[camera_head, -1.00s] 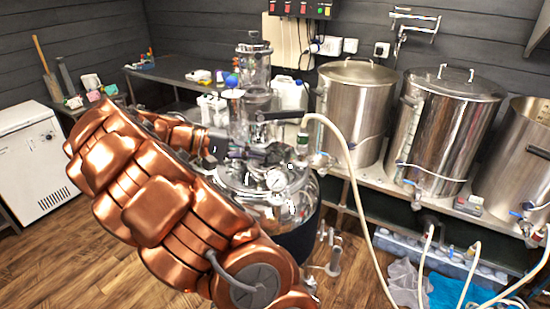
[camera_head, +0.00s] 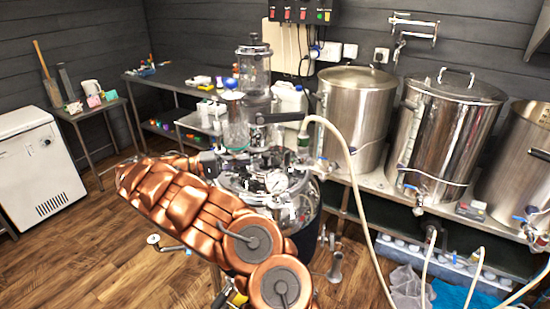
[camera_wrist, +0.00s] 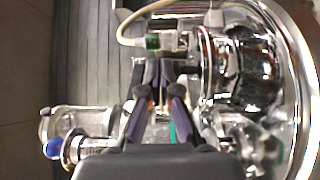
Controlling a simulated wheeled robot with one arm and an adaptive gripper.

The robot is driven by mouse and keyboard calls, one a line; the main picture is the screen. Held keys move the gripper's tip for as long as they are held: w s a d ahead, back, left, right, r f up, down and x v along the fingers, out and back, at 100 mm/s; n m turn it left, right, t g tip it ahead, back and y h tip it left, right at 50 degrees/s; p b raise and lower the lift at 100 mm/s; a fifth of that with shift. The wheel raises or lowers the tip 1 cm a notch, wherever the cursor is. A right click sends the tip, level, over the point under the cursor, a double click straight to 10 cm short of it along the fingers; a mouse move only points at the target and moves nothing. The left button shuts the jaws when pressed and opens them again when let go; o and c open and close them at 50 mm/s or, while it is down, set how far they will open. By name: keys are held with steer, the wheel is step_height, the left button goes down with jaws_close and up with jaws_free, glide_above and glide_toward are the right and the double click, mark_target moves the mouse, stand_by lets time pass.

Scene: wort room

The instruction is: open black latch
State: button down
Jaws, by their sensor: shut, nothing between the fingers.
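The black latch (camera_head: 280,117) is a dark lever at the top of the steel vessel's fittings, beside the pale hose's end. My gripper (camera_head: 250,158) is low over the vessel's lid in the head view, below and left of the lever, and partly hidden among shiny fittings. In the wrist view my gripper (camera_wrist: 158,82) is shut and empty, its dark fingers pointing toward the hose fitting (camera_wrist: 153,42). I cannot clearly separate the latch from the dark parts near the fingertips there, nor tell whether they touch it.
The steel vessel (camera_head: 295,207) carries a pressure gauge (camera_head: 276,181) and a glass column (camera_head: 254,72). The pale hose (camera_head: 352,175) hangs to its right. Large steel kettles (camera_head: 440,130) stand on the right bench. The wooden floor at left (camera_head: 90,255) is clear.

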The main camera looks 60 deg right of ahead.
mark_target(285, 163)
steer(key=p+x, duration=0.3)
steer(key=x, duration=0.5)
steer(key=shift+s+d+r, duration=0.1)
steer(key=shift+s+r, duration=0.05)
steer(key=shift+s, duration=0.05)
steer(key=shift+p+x, duration=0.45)
steer(key=shift+x, duration=0.35)
